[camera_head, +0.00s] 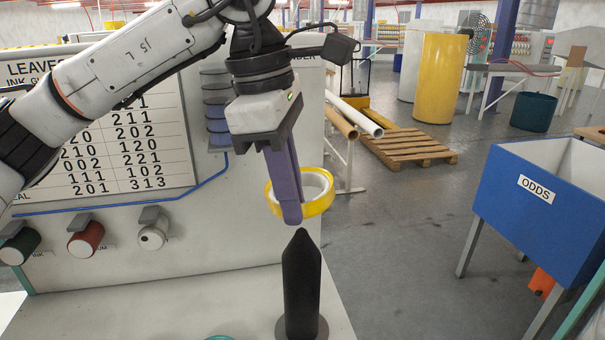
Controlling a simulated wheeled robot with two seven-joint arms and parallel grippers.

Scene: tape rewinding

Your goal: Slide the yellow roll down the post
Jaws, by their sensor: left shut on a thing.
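The yellow roll (319,207) is a ring of yellow tape with a white core. The roll is held roughly level, just above the pointed tip of the black post (302,285). The post stands upright on a round dark base on the pale bench top. My right gripper is not in view.
A panel with a number chart (125,140) and several coloured rolls on pegs, one red (85,239), stands behind on the left. A teal thing (220,338) shows at the bottom edge. A blue ODDS bin (535,205) stands to the right, across open floor.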

